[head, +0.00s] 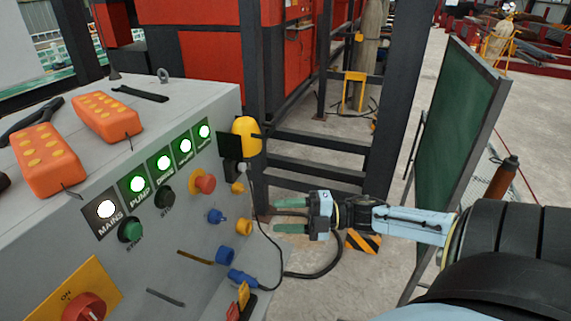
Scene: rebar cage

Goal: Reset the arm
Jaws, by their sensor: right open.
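My right arm comes in from the right edge. Its light-blue forearm ends in my right gripper (291,214), which has green fingertips pointing left at the control console (215,265). The gripper is open and holds nothing that I can see. It is in front of the console's right side, and a dark cable shows close by it. My left gripper is not in the picture.
The console carries a red mushroom button (205,183), lit green and white indicators, and a red knob (84,308). Two orange pendants (107,117) lie on top. A green board (455,130) stands behind my arm. Grey floor lies between.

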